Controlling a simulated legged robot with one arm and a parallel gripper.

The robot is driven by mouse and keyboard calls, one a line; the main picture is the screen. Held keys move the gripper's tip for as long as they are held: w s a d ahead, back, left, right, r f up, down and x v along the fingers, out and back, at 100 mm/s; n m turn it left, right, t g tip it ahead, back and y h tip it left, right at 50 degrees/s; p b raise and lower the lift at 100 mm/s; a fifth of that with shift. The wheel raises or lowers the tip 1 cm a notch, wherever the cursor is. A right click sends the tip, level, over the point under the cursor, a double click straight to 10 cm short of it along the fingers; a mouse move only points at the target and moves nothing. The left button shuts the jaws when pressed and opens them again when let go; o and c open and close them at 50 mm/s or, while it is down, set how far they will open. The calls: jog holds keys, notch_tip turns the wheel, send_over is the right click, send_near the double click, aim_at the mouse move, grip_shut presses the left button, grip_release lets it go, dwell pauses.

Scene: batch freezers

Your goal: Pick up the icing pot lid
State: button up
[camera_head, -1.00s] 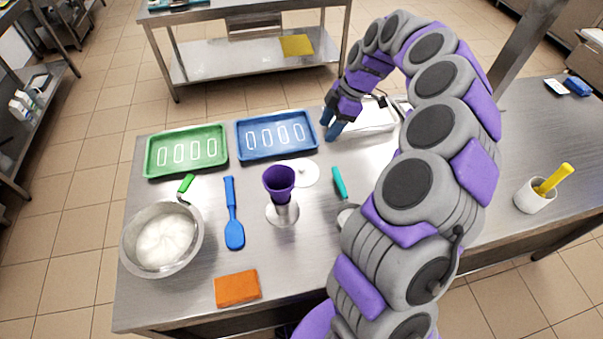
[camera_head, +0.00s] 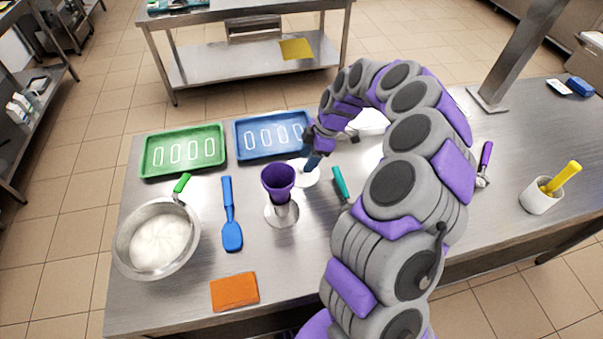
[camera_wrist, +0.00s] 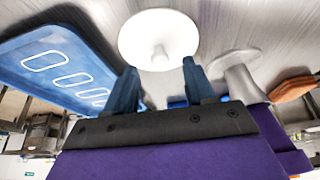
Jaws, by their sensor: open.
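The icing pot lid is a white round disc with a small knob, lying on the steel table behind the purple cone; part of it shows in the head view (camera_head: 301,176), the rest hidden by my gripper. In the wrist view the lid (camera_wrist: 158,30) is just beyond my fingertips, its knob pointing towards them. My gripper (camera_head: 313,163) has blue fingers and is low over the lid's right side. In the wrist view my gripper (camera_wrist: 163,80) is open, with nothing between the fingers.
A purple cone in a metal stand (camera_head: 279,185) is close in front of the lid. A blue tray (camera_head: 242,155) lies behind it and a teal-handled tool (camera_head: 340,181) to the right. A green tray (camera_head: 148,170), mixing bowl (camera_head: 190,247), blue spatula (camera_head: 228,200) and orange sponge (camera_head: 234,291) are further left.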

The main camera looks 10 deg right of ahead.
aim_at(302, 167)
jog(key=x, duration=0.3)
jog(key=shift+a+f+b, duration=0.1)
jog(key=shift+f+b, duration=0.15)
jog(key=shift+b, duration=0.15)
jog(key=shift+r, duration=0.1)
jog(key=shift+c, duration=0.5)
grip_shut()
